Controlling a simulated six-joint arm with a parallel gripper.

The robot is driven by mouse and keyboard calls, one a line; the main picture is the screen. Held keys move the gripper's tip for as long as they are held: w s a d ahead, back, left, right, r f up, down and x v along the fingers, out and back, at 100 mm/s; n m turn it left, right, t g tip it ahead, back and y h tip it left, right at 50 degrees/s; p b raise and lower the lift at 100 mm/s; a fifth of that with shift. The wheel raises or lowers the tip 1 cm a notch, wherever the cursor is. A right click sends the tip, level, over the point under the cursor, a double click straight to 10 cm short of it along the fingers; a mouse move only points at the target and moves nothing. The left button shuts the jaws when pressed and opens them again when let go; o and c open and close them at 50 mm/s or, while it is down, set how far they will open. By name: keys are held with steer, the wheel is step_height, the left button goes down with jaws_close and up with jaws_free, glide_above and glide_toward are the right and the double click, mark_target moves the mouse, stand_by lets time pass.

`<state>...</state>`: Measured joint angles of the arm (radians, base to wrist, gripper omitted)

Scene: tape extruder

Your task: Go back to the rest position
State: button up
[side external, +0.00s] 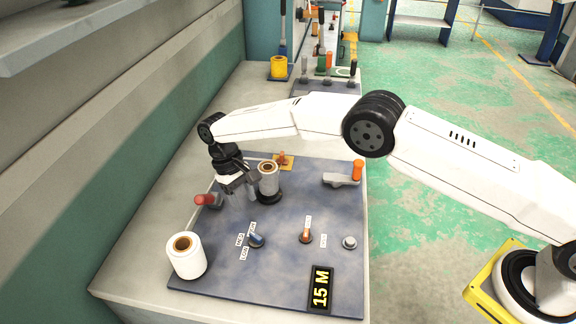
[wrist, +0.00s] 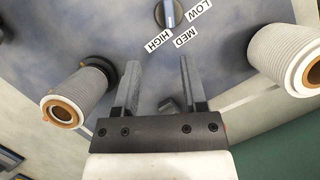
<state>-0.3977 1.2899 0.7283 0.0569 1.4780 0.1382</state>
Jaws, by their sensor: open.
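My gripper (side external: 240,190) is over the left part of the blue-grey panel (side external: 215,262), just left of the grey tape roll (side external: 269,178) on its black base. In the wrist view my gripper (wrist: 160,65) has its two fingers apart with nothing held between them. The grey roll (wrist: 78,97) shows to the left of the fingers there, apart from them. A speed knob (wrist: 170,14) with LOW, MED and HIGH labels is beyond the fingertips. A small grey part (wrist: 170,104) shows between the fingers, partly hidden by the gripper body.
A white roll (side external: 187,256) stands at the panel's front left. A red-ended lever (side external: 205,200) is left of my gripper.

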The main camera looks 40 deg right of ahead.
steer(key=s+d+r+m+t, duration=0.1)
steer(key=s+d+r, duration=0.15)
steer(key=d, duration=0.25)
steer(key=s+d+r+t+y, duration=0.1)
steer(key=s+d+r, duration=0.1)
steer(key=d+r, duration=0.15)
steer(key=s+d+r+m+t, duration=0.1)
steer(key=s+d+r, duration=0.15)
steer(key=d, duration=0.35)
steer(key=s+d+t, duration=0.1)
steer(key=s+d, duration=0.3)
steer(key=s, duration=0.4)
steer(key=s+d+r+t, duration=0.1)
steer(key=s+d, duration=0.3)
steer(key=s, duration=0.5)
steer(key=shift+s+d+r+m+t, duration=0.15)
steer(key=shift+d+r+m+t, duration=0.2)
steer(key=shift+t, duration=0.45)
